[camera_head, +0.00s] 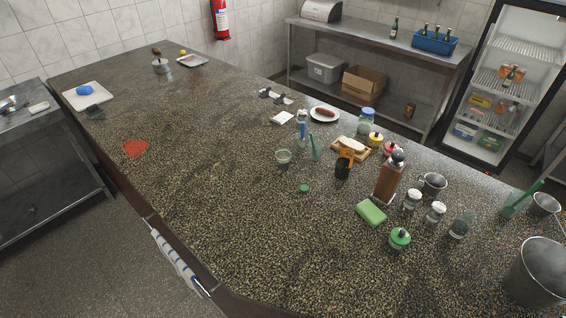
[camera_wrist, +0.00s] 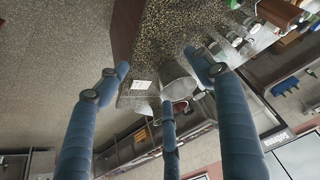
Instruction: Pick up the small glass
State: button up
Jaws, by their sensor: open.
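A small clear glass (camera_head: 283,156) stands on the middle of the speckled counter (camera_head: 230,210), next to a green bottle-like item. A second, greenish glass tumbler (camera_head: 460,227) stands at the right beside two shakers; I cannot tell for certain which is the small glass. My gripper (camera_wrist: 158,75) shows in the wrist view with its blue fingers spread, open and empty. It is out of the head view. Neither glass can be made out clearly in the wrist view; a metal bucket (camera_wrist: 178,82) at the counter's end shows between the fingers.
A dark sauce bottle (camera_head: 388,180), shakers (camera_head: 412,199), a green sponge (camera_head: 371,213) and a green-lidded jar (camera_head: 399,239) crowd the right side. A metal bucket (camera_head: 537,272) stands at the right corner. The counter's left and front are mostly clear, apart from a red patch (camera_head: 135,148).

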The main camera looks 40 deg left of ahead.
jog(key=w+a+r+n+y+p, duration=0.1)
jog(key=w+a+r, duration=0.2)
jog(key=w+a, duration=0.7)
jog(key=w+a+r+n+p, duration=0.1)
jog(key=w+a+r, duration=0.2)
jog(key=w+a, duration=0.7)
jog(key=w+a+f+n+p, duration=0.1)
jog(key=w+a+f, duration=0.1)
jog(key=w+a, duration=0.55)
jog(key=n+g+y+p, duration=0.2)
jog(key=n+p, duration=0.1)
jog(key=n, duration=0.1)
send_over(283, 161)
jog(key=s+d, duration=0.1)
jog(key=s, duration=0.2)
notch_tip(283, 161, down, 19)
jog(key=shift+w+d+r, duration=0.1)
jog(key=shift+w+r, duration=0.05)
jog(key=shift+b+x, duration=0.45)
jog(key=shift+x, duration=3.8)
